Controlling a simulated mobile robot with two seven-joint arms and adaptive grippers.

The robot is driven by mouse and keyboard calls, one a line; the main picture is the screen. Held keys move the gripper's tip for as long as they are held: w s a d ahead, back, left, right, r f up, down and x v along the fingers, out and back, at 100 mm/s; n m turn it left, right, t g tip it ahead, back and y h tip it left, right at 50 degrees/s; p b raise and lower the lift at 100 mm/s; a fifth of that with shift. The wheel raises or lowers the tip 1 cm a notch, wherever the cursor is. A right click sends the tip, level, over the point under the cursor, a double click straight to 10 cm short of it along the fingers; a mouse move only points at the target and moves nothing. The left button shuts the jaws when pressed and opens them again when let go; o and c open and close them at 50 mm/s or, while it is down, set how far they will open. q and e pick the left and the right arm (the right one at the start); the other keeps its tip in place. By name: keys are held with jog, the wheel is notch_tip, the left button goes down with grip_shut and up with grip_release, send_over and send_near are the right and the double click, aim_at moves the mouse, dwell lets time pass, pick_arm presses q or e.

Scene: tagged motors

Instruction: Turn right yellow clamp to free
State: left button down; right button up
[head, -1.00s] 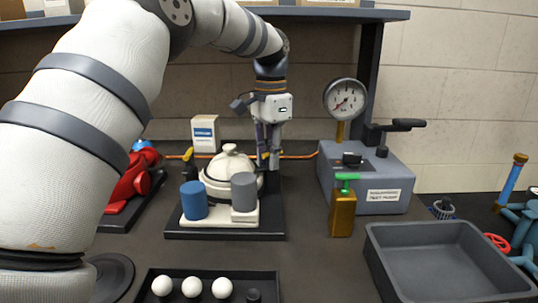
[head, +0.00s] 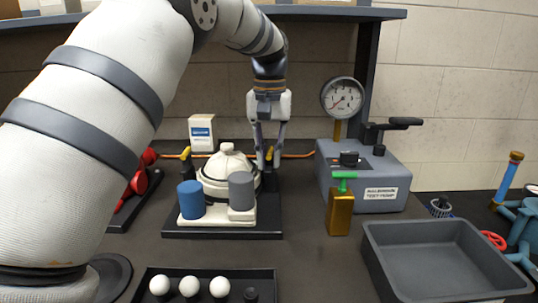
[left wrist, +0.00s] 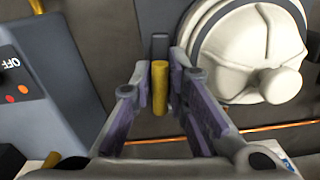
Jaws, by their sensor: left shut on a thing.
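The right yellow clamp (head: 269,154) is a short yellow handle at the right rear of the cream domed housing (head: 228,166). My left gripper (head: 267,160) reaches down over it from above, with its fingers on either side of it. In the left wrist view the clamp (left wrist: 160,86) stands between the two fingers of the left gripper (left wrist: 160,72), and they are shut on it. The cream housing (left wrist: 250,45) is to its right there. The left yellow clamp (head: 186,154) stands upright on the housing's other side. My right gripper is out of view.
A grey pump box (head: 362,180) with a gauge (head: 343,97) stands right of the housing. A gold bottle (head: 340,212) with a green top is in front of it. An empty grey bin (head: 375,262) is at front right. A tray (head: 262,275) holds white balls.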

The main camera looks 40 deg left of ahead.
aim_at(270, 151)
pick_arm(q)
jog(key=shift+n, duration=0.7)
jog(key=c, duration=1.6)
grip_release()
jog(key=shift+o, duration=0.2)
notch_tip(270, 151, up, 12)
